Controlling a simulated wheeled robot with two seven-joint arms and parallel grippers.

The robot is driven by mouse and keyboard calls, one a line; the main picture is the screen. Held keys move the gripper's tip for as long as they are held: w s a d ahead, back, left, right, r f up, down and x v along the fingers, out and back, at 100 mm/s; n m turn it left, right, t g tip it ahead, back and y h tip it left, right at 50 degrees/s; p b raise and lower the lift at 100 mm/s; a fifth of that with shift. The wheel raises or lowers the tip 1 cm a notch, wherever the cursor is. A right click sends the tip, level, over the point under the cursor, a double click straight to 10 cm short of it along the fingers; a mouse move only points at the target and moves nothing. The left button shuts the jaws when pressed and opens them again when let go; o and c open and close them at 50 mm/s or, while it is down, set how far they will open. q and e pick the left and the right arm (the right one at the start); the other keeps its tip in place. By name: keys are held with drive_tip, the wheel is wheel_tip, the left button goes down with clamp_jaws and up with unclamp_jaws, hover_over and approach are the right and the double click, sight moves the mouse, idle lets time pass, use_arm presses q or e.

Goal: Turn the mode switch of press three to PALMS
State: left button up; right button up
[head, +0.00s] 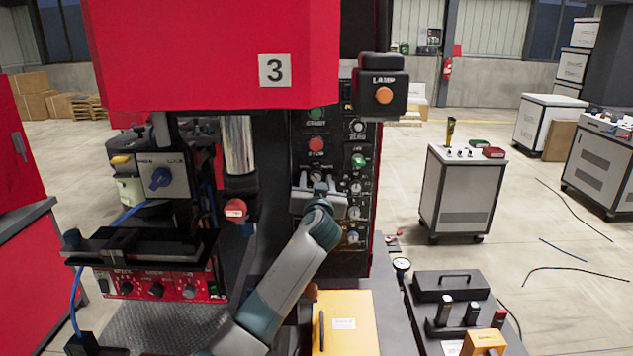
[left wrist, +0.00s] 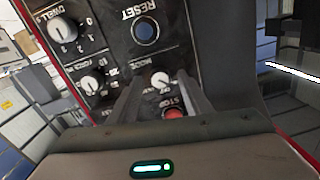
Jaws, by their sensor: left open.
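Press three (head: 200,55) is the red machine marked 3 in the head view. Its black control panel (head: 340,133) carries buttons and several knobs. My left gripper (head: 318,188) is at this panel, open. In the left wrist view the panel appears upside down. There a small white-faced knob (left wrist: 160,78), with a label that seems to read MODE, sits between the open fingertips of my left gripper (left wrist: 161,84). I cannot tell whether they touch it. Its position lettering is too small to read. In the head view my gripper covers that part of the panel. My right gripper is not in view.
In the left wrist view a red stop button (left wrist: 175,113) lies just below the knob, a blue RESET button (left wrist: 145,31) above, and a DWELL knob (left wrist: 64,30) at left. In the head view a lamp box (head: 381,92) juts out at the panel's upper right. A yellow box (head: 345,325) stands below.

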use_arm(q)
drive_tip(key=c, duration=1.1)
